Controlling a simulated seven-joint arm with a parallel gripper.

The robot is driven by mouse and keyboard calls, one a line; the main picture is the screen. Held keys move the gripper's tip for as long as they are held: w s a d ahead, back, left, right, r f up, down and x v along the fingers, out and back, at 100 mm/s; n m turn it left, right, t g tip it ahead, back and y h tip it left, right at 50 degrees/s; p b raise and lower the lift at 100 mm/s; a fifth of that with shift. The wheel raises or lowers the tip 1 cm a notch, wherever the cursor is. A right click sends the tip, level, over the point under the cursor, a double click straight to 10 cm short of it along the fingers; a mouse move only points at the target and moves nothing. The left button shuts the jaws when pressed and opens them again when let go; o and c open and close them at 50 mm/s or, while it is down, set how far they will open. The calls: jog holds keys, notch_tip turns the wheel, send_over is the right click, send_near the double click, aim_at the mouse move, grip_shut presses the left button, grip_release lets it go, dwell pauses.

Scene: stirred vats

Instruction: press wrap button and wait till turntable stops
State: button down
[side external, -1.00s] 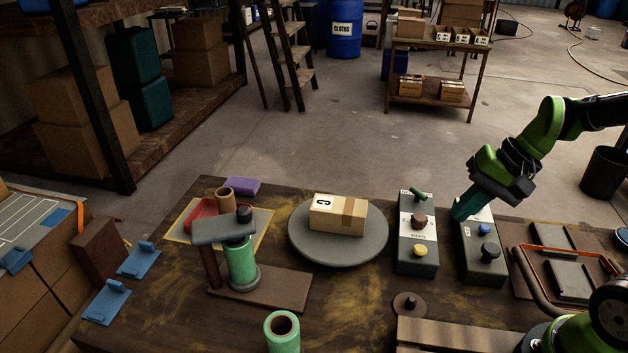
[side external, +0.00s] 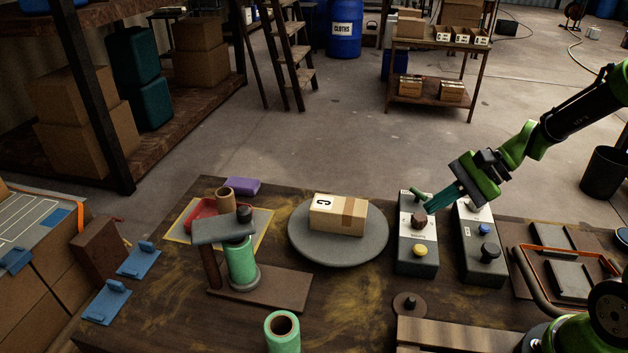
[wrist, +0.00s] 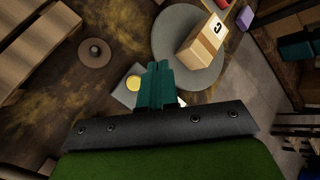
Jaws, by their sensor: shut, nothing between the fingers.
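The grey turntable (side external: 372,252) is on the table with a cardboard box (side external: 338,214) marked C lying on it. The turntable (wrist: 205,75) and box (wrist: 201,45) are beyond.
A second control box (side external: 480,262) with blue and black knobs stands to the right. A film stand with a green roll (side external: 240,262) is left of the turntable. Another green roll (side external: 283,330) stands at the front edge.

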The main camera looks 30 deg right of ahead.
aim_at(425, 249)
jog(key=shift+f, duration=4.3)
jog(key=shift+f, duration=0.1)
jog(key=shift+f, duration=0.3)
jog(key=shift+f, duration=0.6)
jog(key=shift+r, duration=1.05)
